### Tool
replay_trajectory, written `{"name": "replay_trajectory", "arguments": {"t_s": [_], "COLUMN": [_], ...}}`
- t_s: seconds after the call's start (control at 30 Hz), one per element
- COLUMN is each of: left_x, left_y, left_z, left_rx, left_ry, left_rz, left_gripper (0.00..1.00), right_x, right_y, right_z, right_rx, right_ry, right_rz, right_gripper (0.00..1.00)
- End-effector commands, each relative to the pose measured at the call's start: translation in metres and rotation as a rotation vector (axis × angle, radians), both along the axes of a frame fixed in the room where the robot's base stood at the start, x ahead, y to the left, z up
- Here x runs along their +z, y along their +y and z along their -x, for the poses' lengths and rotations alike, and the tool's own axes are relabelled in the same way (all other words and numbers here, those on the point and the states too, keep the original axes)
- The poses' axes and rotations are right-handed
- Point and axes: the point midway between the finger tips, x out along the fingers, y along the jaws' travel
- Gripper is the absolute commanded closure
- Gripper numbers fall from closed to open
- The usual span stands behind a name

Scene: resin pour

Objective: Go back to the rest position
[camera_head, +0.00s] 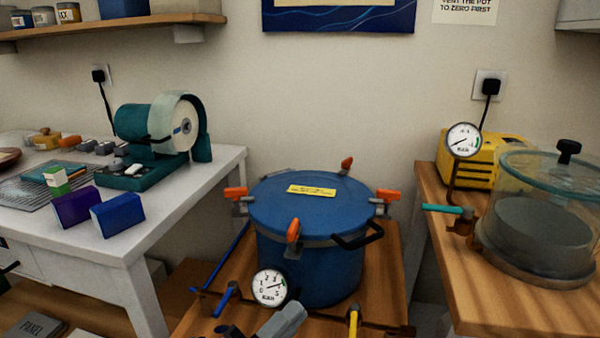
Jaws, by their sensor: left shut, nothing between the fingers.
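The blue pressure pot (308,250) stands upright on a low wooden stand in the middle of the head view. Its lid (312,208) is on, with orange-handled clamps around the rim and a yellow label on top. A pressure gauge (270,287) faces me at its front. My left gripper (9,268) shows only as a small dark tip at the left edge, shut and empty, apart from the pot and the white table. The rest of it is outside the frame.
A white table (150,232) at left carries a teal grinding machine (160,134), purple and blue blocks and small items. A wooden bench (520,312) at right holds a clear vacuum chamber (545,215) and a yellow pump (490,165). Valve handles stick out before the pot.

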Motion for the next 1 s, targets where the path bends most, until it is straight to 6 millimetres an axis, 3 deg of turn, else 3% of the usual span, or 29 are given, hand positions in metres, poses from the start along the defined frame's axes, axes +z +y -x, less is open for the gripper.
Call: {"name": "replay_trajectory", "arguments": {"t_s": [0.13,0.27,0.4,0.63,0.7,1.0], "left_x": [-0.062,-0.123,-0.181,-0.249,-0.221,-0.17], "left_y": [0.053,0.097,0.134,0.175,0.174,0.18], "left_z": [-0.001,0.018,0.056,0.136,0.128,0.132], "left_rx": [0.161,0.302,0.442,0.654,0.639,0.654], "left_ry": [0.419,0.76,1.072,1.478,1.447,1.427], "left_rz": [0.21,0.386,0.553,0.782,0.77,0.753], "left_gripper": [1.0,1.0,1.0,1.0,1.0,1.0], "right_x": [0.0,0.0,0.0,0.001,0.025,0.08], "right_y": [0.0,0.0,0.0,0.0,-0.001,-0.008], "right_z": [0.0,0.0,0.0,0.0,0.0,0.002], "right_rx": [0.0,0.0,0.0,0.0,0.001,-0.002], "right_ry": [-0.001,-0.001,-0.001,-0.001,0.001,-0.019], "right_rz": [0.0,0.0,0.0,0.0,0.005,0.028], "right_gripper": [1.0,1.0,1.0,1.0,1.0,1.0]}}
